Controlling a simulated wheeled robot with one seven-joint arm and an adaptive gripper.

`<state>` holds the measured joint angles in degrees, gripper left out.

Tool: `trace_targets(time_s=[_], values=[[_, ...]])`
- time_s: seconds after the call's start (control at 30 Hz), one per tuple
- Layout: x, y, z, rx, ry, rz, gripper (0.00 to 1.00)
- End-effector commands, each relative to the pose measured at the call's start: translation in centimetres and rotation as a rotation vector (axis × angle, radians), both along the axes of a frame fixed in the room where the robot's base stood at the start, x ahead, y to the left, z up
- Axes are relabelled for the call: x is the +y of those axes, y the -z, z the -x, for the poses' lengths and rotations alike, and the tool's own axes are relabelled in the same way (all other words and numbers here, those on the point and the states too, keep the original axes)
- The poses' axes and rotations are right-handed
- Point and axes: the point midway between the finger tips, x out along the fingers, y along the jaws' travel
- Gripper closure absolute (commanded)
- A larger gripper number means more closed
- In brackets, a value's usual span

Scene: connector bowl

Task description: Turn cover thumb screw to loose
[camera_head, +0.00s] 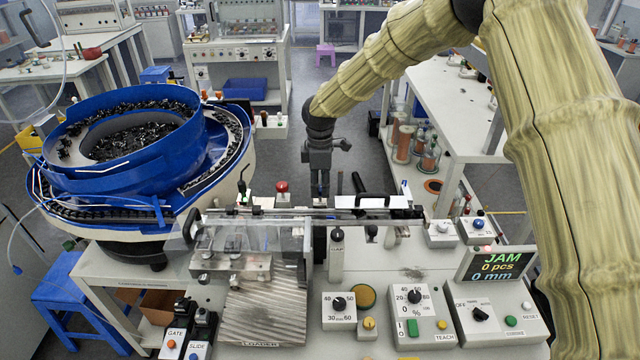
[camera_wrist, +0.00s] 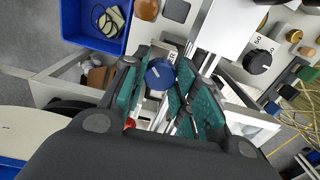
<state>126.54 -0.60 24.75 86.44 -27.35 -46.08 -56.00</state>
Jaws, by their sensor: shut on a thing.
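The cover thumb screw (camera_wrist: 160,74) is a round blue knob with a short white mark on its face. In the wrist view it sits between the teal pads of my gripper (camera_wrist: 163,88), and the gripper is shut on it. A white label, partly hidden, lies just beyond the knob. In the head view my gripper (camera_head: 320,192) points down at the back of the feeder rail, right of a red knob (camera_head: 281,187). The thumb screw cannot be made out in the head view.
A blue bowl feeder (camera_head: 130,155) full of black parts stands at the left. A clear cover (camera_head: 262,236) lies along the front of the rail. Dials and buttons fill the front panel, and a display (camera_head: 495,265) reads JAM, 0 pcs, 0 mm. A black handle (camera_head: 372,196) stands close right of my gripper.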

Motion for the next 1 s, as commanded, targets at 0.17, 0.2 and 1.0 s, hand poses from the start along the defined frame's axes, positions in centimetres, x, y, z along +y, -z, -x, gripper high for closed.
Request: trace_targets(time_s=[0.17, 0.2, 1.0], values=[[-0.09, -0.29, -0.18, -0.004, -0.166, -0.001, 0.95], [-0.07, -0.28, -0.17, -0.003, -0.204, -0.002, 0.95], [-0.07, -0.24, -0.20, -0.004, -0.741, 0.000, 0.95]])
